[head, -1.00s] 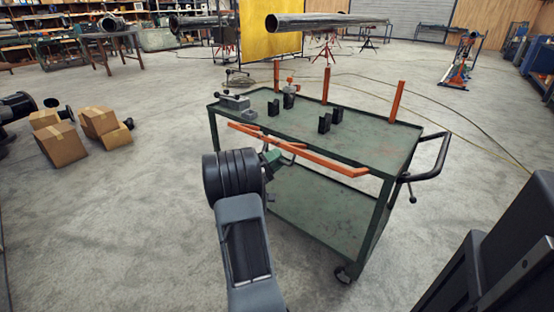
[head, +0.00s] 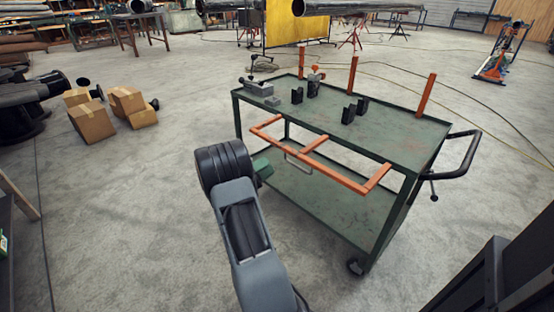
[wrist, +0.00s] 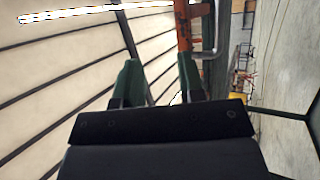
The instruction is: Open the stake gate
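The stake gate (head: 312,164) is an orange frame of bars along the near long side of the green cart (head: 385,136). It reaches out from the cart's top edge, roughly flat. A pale loop handle (head: 297,160) hangs below its middle. My gripper (head: 264,168) is at the gate's left, short of the handle, and partly hidden behind my arm in the head view. In the wrist view my gripper (wrist: 158,76) has its two green fingers apart, with nothing clearly held between them. An orange bar (wrist: 183,27) lies beyond the right fingertip.
Three orange stakes (head: 353,76) stand along the cart's far edge. Black blocks (head: 348,112) and a grey clamp (head: 258,87) sit on its top. A black push handle (head: 462,150) juts out at right. Cardboard boxes (head: 92,122) lie at left. The floor before the cart is clear.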

